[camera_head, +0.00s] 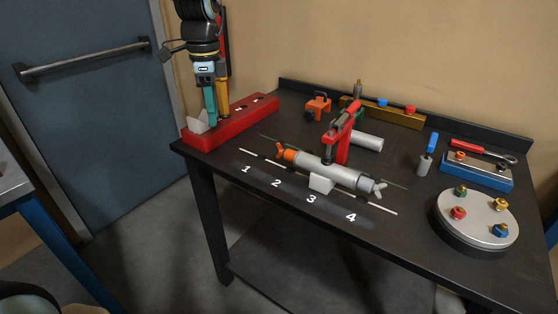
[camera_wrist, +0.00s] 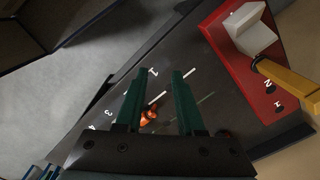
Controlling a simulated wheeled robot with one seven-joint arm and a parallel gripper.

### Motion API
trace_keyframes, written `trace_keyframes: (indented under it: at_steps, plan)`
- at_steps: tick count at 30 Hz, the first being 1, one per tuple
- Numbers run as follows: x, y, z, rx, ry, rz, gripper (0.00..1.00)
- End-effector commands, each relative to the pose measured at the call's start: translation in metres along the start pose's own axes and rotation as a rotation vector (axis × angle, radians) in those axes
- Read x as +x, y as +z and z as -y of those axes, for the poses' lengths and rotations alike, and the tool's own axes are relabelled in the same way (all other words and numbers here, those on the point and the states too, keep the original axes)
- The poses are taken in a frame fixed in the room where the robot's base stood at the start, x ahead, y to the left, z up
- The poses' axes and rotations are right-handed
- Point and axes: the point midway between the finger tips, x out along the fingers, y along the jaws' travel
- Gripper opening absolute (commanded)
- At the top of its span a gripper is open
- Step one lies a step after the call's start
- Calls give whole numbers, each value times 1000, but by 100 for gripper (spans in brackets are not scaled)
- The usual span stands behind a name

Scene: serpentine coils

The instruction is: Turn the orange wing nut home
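The orange wing nut (camera_head: 286,153) sits at the left end of a grey cylinder (camera_head: 335,172) lying on the dark table, near the number 1. In the wrist view the orange wing nut (camera_wrist: 148,117) shows small, between my finger lines and partly hidden by the left finger. My gripper (camera_head: 212,122) is raised at the table's left end, by the red block and apart from the wing nut. In the wrist view its two teal fingers (camera_wrist: 161,72) stand apart with nothing between their tips. A grey wing nut (camera_head: 379,189) is at the cylinder's right end.
A red block (camera_head: 236,121) with a yellow-handled tool (camera_head: 222,95) and white wedge (camera_head: 197,122) stands close to my gripper. A red clamp (camera_head: 343,132) rises over the cylinder. A round plate (camera_head: 478,208) with coloured knobs stands right. The front strip numbered 1 to 4 is clear.

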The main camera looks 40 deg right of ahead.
Motion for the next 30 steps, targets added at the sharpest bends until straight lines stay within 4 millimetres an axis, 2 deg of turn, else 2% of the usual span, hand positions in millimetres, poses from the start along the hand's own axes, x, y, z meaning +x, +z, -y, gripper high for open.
trace_keyframes:
  at_steps: [1,3,6,9,14,24,30]
  plan:
    - [10,-43,6,179,7,-5,38]
    - [12,-85,9,383,16,-6,38]
    - [11,-127,7,587,24,-10,38]
    - [11,-148,5,694,29,-12,38]
    - [22,-154,4,731,33,-12,38]
    - [82,-153,1,727,34,-12,38]
    - [107,-153,1,726,32,-12,38]
